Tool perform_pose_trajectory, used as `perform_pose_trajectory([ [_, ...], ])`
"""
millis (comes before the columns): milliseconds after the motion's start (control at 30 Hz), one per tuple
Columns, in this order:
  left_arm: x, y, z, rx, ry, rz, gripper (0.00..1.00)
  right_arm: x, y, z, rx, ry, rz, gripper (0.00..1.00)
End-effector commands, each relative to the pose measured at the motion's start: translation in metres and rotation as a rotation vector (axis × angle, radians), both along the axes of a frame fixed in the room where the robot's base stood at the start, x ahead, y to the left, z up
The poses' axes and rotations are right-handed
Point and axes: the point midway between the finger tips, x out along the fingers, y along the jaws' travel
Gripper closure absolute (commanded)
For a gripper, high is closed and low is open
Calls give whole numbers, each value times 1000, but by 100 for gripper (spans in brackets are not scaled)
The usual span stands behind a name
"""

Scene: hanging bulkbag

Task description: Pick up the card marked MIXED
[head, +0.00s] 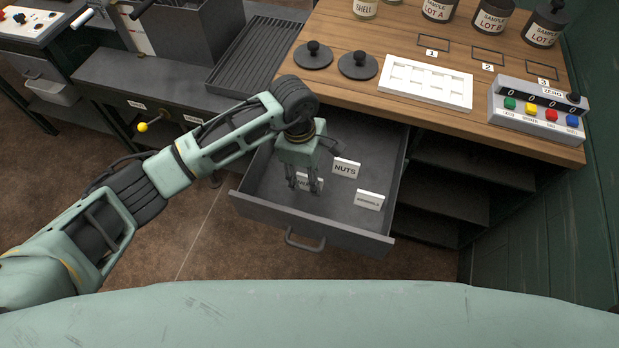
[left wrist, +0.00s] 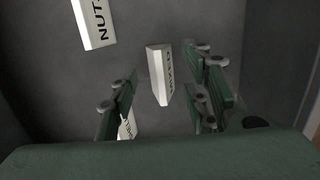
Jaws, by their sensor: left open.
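The white card marked MIXED stands on the drawer floor. In the left wrist view the card (left wrist: 159,76) shows upright between my finger pairs, with space on both sides. In the head view the gripper fingers partly cover a white card (head: 309,182) whose text I cannot fully read; it appears to be the same one. My left gripper (head: 304,187) points down into the drawer, open and empty. It also shows in the left wrist view (left wrist: 165,105). My right gripper is not in view.
The open grey drawer (head: 262,211) also holds a NUTS card (head: 345,168) and another card (head: 369,200) to the right. A further white card (left wrist: 127,124) is partly hidden behind a finger. The wooden worktop (head: 350,90) overhangs the drawer's back.

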Motion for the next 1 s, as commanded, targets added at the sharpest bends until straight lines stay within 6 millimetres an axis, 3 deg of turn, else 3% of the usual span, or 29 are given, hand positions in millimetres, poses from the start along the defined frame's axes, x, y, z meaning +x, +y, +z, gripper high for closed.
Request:
perform_pose_trajectory([
  [133, 0, -1, -13, 0, -1, 1, 57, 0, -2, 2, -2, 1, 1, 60],
  [367, 0, -1, -15, -2, -2, 0, 57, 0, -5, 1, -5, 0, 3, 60],
  [800, 0, -1, -14, -2, -1, 1, 93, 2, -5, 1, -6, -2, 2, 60],
  [1000, 0, -1, -14, -2, -1, 1, 93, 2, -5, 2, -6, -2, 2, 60],
])
